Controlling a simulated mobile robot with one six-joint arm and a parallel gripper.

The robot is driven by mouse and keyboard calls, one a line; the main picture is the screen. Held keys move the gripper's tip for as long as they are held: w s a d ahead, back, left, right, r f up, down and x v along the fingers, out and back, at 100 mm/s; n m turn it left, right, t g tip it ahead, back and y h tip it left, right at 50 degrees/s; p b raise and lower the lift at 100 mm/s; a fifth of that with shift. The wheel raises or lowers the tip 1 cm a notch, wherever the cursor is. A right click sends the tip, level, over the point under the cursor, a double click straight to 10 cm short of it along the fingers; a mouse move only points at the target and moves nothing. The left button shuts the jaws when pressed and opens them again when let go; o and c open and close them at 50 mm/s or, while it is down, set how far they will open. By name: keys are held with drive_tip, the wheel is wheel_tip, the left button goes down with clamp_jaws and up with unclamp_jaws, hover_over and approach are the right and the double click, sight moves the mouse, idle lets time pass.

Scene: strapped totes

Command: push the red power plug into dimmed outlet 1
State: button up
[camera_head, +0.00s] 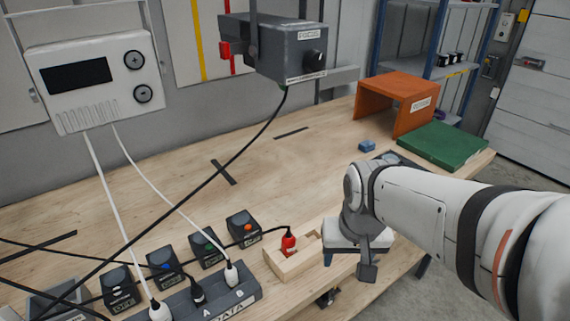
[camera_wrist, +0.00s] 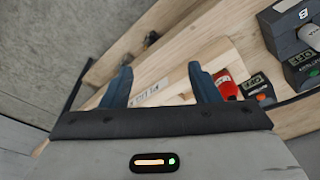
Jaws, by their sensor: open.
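The red power plug (camera_head: 289,243) stands in a light wooden holder (camera_head: 292,268) on the workbench, with a black cable running left from it. It shows partly in the wrist view (camera_wrist: 226,84), just right of the right finger. My gripper (camera_wrist: 160,85) is open, with its two blue fingers apart and nothing between them, over a labelled wooden piece. In the head view my gripper sits right of the holder, and the arm partly hides it. A dark power strip (camera_head: 245,291) marked A and B holds several plugs. I cannot make out an outlet marked 1.
Small dark boxes with coloured buttons (camera_head: 243,228) line the strip's back side. Cables cross the left of the bench. A grey box (camera_head: 285,55) hangs above. An orange stand (camera_head: 395,100) and green case (camera_head: 442,146) are at the back right. The middle of the bench is mostly clear.

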drive_tip(key=w+a+r+p, duration=0.3)
drive_tip(key=w+a+p, duration=0.1)
drive_tip(key=w, duration=0.1)
drive_tip(key=m+g+p, duration=0.2)
drive_tip(key=p, duration=0.3)
hover_over(289, 235)
drive_tip(key=shift+s+d+f, duration=0.1)
drive_tip(key=shift+d+f, duration=0.15)
drive_tip(key=shift+f, duration=0.25)
drive_tip(key=shift+a+f, duration=0.2)
drive_tip(key=shift+a, duration=0.05)
drive_tip(key=shift+a+f, duration=0.1)
drive_tip(key=shift+f, duration=0.2)
wheel_tip(289, 235, down, 7)
drive_tip(key=shift+f+p, duration=0.15)
drive_tip(key=shift+p, duration=0.15)
drive_tip(key=shift+c, duration=0.3)
drive_tip(key=c, duration=1.1)
drive_tip(key=shift+r+p, duration=1.7)
drive_tip(key=shift+r, duration=0.85)
